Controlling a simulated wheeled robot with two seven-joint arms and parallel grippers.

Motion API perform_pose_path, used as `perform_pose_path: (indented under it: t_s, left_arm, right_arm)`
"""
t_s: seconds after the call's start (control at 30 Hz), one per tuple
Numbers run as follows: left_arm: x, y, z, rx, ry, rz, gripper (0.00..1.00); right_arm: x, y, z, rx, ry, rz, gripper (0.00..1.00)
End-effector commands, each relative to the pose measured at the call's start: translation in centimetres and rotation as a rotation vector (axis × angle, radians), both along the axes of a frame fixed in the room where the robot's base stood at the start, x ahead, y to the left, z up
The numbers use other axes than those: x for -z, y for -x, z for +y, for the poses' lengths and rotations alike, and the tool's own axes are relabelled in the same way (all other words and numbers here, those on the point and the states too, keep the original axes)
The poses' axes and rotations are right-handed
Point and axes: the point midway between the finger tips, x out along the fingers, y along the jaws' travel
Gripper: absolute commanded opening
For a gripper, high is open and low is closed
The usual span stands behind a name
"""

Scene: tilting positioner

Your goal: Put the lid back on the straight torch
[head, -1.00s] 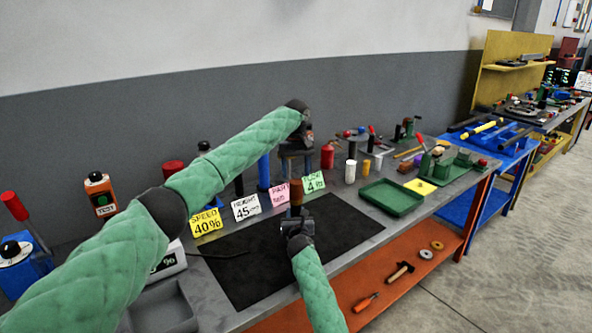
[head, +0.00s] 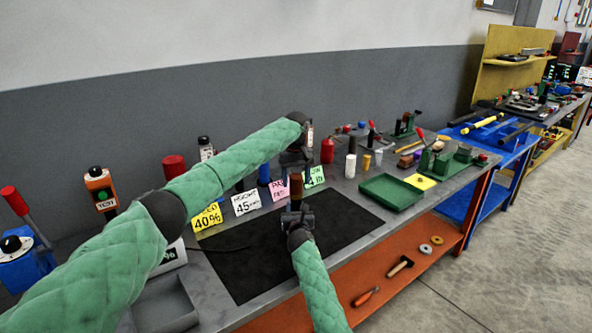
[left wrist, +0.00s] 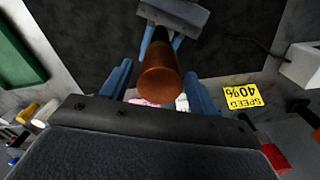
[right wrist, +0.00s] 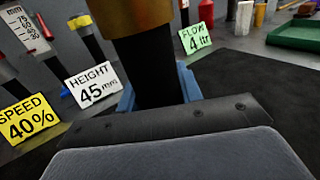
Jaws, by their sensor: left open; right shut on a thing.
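An upright torch with a copper-brown top (head: 296,187) and a black body (right wrist: 158,75) is held in my right gripper (head: 296,214) above the dark mat. My right gripper is shut on the black part, below the brown part. My left gripper (head: 297,157) is above the torch, pointing down. In the left wrist view its blue fingers (left wrist: 158,92) are spread, with the round copper end (left wrist: 158,84) showing between them. I see no clear contact there. I cannot tell whether the brown part is a separate lid.
Cards (head: 247,202) stand along the back of the dark mat (head: 245,265). Behind them are several cylinders, including a red one (head: 327,150). A green tray (head: 392,193) lies to the right. The mat around the right gripper is mostly clear.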

Motion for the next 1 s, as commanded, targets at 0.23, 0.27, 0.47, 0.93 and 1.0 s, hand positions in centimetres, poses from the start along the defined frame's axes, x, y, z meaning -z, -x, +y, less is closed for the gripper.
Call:
perform_pose_path:
  t_s: [0.23, 0.27, 0.47, 0.93, 1.0]
  left_arm:
    - [2.1, 0.0, 0.0, 0.000, 0.000, 0.001, 0.60]
    - [2.3, 0.0, 0.0, 0.000, 0.000, 0.001, 0.60]
    - [2.5, 0.0, 0.0, 0.000, 0.000, 0.001, 0.60]
    - [2.4, 0.0, 0.0, 0.010, 0.000, 0.000, 0.16]
    - [2.4, 0.0, 0.0, 0.046, 0.000, 0.000, 0.16]
  right_arm:
    - [0.0, 0.0, 0.0, 0.000, 0.000, 0.000, 0.00]
    - [0.0, 0.0, 0.0, 0.000, 0.000, 0.000, 0.00]
    - [0.0, 0.0, 0.0, 0.000, 0.000, 0.000, 0.00]
    - [0.0, 0.0, 0.0, 0.000, 0.000, 0.000, 0.00]
    - [0.0, 0.0, 0.0, 0.000, 0.000, 0.000, 0.00]
